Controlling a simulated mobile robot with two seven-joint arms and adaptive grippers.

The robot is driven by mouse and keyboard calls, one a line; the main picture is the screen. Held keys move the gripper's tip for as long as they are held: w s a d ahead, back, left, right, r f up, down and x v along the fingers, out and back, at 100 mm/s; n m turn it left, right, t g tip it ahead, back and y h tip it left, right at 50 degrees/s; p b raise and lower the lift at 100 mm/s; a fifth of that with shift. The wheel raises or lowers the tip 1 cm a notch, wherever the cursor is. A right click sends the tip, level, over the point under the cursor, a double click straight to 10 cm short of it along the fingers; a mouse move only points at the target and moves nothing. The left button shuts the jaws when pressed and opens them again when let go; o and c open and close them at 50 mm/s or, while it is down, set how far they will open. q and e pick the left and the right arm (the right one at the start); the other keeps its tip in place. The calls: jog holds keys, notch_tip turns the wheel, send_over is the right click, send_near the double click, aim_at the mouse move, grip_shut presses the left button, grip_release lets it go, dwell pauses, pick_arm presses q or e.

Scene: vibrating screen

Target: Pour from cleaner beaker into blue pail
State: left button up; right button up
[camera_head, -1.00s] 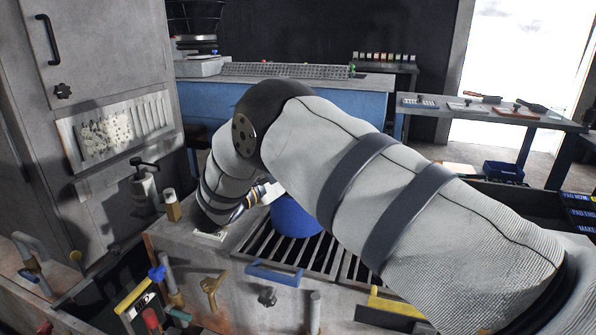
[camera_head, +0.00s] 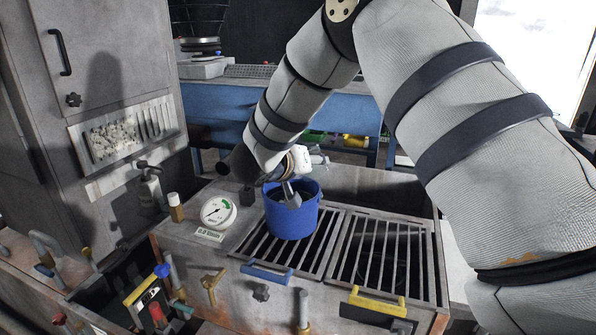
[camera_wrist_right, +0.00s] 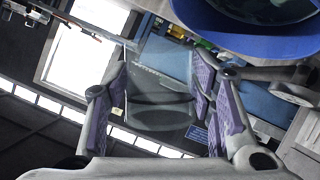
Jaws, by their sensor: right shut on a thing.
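The blue pail (camera_head: 280,222) stands upright on the slatted grate in the head view. Its rim (camera_wrist_right: 262,40) shows at the top right of the right wrist view. My right gripper (camera_head: 291,192) is over the pail's mouth. In the right wrist view its purple-padded fingers are shut on a clear beaker (camera_wrist_right: 162,95), which appears beside the pail's rim. I cannot make out the beaker or any liquid clearly in the head view. My left gripper is in no view.
A round gauge (camera_head: 218,212) sits left of the pail. The grate (camera_head: 384,258) to the right is bare. A blue handle (camera_head: 266,272) and a yellow handle (camera_head: 377,301) line the front edge. A grey cabinet (camera_head: 105,60) stands at the left.

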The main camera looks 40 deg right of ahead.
aim_at(319, 175)
jog(key=shift+s+d+f+m+t+y+p, duration=0.25)
jog(key=shift+s+d+f+m+t, duration=0.15)
jog(key=shift+s+m, duration=0.25)
jog(key=shift+s+d+f+m+t+y+p, duration=0.2)
jog(key=shift+s+f+m+t+y+p, duration=0.05)
jog(key=shift+s+m+t, duration=0.3)
jog(key=shift+f, duration=0.25)
jog(key=shift+a, duration=0.1)
jog(key=shift+r, duration=0.35)
notch_tip(319, 175, up, 2)
jog(key=shift+r+m, duration=0.15)
jog(key=shift+m, duration=0.15)
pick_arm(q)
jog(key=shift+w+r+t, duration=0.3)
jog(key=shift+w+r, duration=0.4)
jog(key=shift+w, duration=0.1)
